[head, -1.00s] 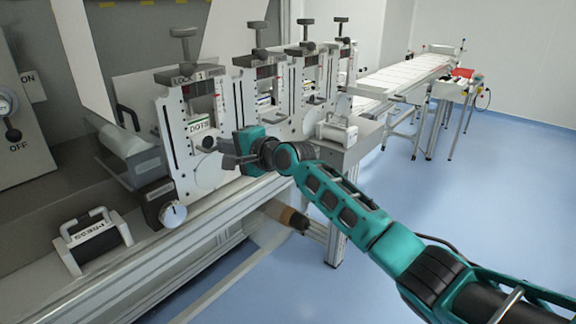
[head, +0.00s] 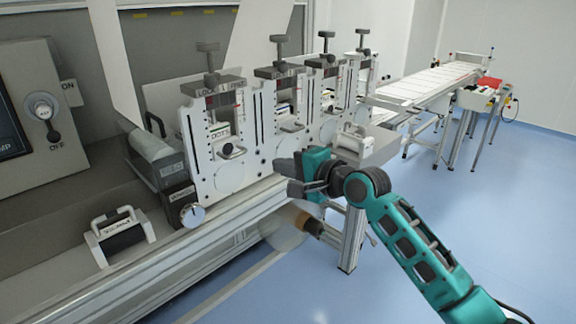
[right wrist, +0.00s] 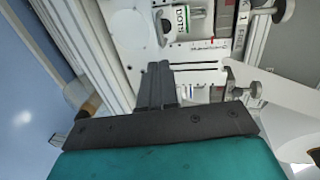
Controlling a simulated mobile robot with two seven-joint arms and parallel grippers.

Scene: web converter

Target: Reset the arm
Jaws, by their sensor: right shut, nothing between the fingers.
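My right arm (head: 415,240) is teal and black and comes in from the lower right in the head view. Its gripper (head: 282,177) points left, in front of the row of upright stations on the machine. The fingers are shut and empty. In the right wrist view the closed dark fingers (right wrist: 159,85) point at the first station, whose green-lettered label (right wrist: 181,20) shows above them. I cannot tell from these views how wide the gap between fingers and station is. My left arm is not in view.
The first station (head: 226,170) carries a knob on top, with similar stations behind it. A press handle block (head: 120,236) sits on the ledge at lower left. A switch panel (head: 45,110) is at far left. A conveyor (head: 430,85) stands at the back right. Blue floor (head: 500,220) is open at right.

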